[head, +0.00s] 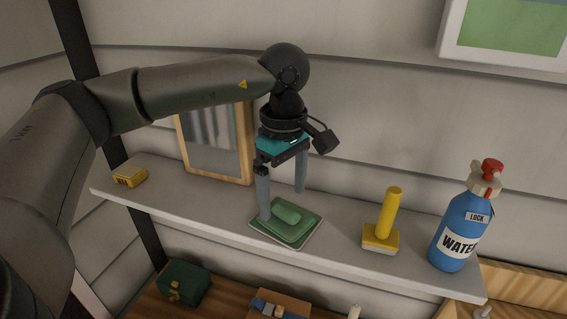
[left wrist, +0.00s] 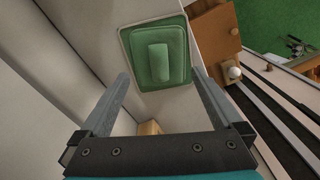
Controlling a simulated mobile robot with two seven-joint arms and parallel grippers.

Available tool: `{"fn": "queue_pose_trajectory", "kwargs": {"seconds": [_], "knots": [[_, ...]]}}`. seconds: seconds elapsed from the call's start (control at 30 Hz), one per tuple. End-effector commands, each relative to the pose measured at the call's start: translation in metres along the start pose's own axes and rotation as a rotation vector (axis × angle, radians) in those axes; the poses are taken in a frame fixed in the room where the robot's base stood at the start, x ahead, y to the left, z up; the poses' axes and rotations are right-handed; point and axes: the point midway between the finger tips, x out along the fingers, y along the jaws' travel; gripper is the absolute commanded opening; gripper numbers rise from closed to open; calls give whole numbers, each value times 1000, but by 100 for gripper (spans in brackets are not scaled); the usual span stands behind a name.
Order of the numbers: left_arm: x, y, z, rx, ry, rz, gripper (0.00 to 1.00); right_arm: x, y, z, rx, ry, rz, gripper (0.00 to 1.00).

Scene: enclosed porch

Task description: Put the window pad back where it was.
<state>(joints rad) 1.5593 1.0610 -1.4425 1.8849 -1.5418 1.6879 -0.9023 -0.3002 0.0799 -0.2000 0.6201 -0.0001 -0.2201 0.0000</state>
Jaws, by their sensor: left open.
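The window pad, a green block with a rounded grip on top (head: 287,214), lies flat on a green, pale-edged mat (head: 314,226) on the grey shelf (head: 345,245). In the left wrist view the pad (left wrist: 158,62) lies in the middle of the mat (left wrist: 125,40), just beyond the fingertips. My left gripper (head: 283,204) points down over the pad, its fingers spread and nothing between them. In the head view its left finger covers part of the pad's left side. Whether a finger touches the pad I cannot tell. My right gripper is not in view.
A framed mirror (head: 216,145) and a small yellow box (head: 129,177) stand left on the shelf. A yellow upright-handled tool (head: 388,220) and a blue water bottle (head: 461,232) stand to the right. Below are a green box (head: 184,281) and a brown box (head: 279,303).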

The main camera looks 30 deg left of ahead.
Motion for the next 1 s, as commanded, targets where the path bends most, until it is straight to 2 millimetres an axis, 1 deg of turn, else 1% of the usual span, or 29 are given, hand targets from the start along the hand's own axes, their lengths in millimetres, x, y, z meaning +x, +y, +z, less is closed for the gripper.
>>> {"fn": "queue_pose_trajectory", "kwargs": {"seconds": [0.03,0.2,0.3,0.4,0.5,0.6,1.0], "knots": [[-10,2,0,0,0,6,100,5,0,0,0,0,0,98],[-48,1,1,1,0,5,100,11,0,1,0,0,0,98],[-66,1,0,1,0,4,100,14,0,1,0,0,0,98],[-80,1,0,1,0,2,100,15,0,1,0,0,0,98],[-87,0,0,1,0,1,100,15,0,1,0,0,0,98],[-91,0,0,0,0,0,100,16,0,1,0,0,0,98],[-91,0,0,1,0,0,100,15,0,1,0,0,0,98]]}}
